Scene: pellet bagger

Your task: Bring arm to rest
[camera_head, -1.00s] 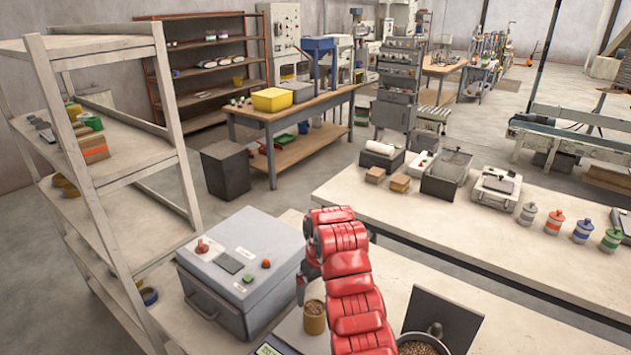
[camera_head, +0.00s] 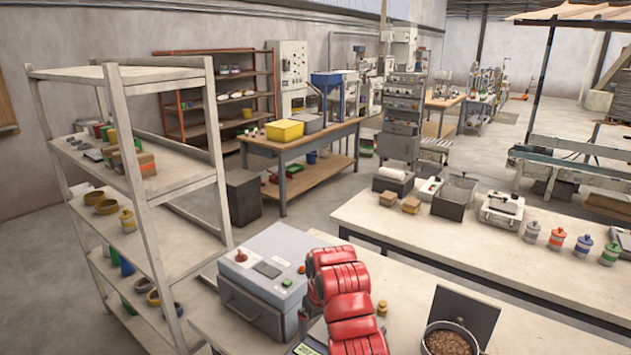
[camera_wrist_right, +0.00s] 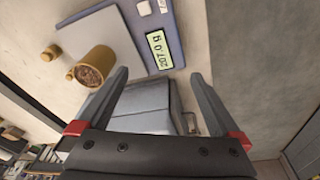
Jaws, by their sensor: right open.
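My right arm (camera_head: 338,290) is the red one rising from the bottom of the head view and bending down at its far end. My right gripper (camera_wrist_right: 160,76) shows in the right wrist view with its two fingers apart and nothing between them. Beyond its left finger, a tan cup (camera_wrist_right: 92,66) of pellets stands on the plate (camera_wrist_right: 70,28) of a scale whose display (camera_wrist_right: 159,50) seems to read 207.0 g. In the head view the arm hides the cup, and the scale (camera_head: 306,348) shows only at its edge. My left gripper is not in view.
A grey machine box (camera_head: 266,280) stands left of the arm, and a pale shelf rack (camera_head: 157,215) farther left. A pot of pellets (camera_head: 450,340) and a dark upright panel (camera_head: 466,317) are on the right. A long table (camera_head: 440,238) with jars lies beyond.

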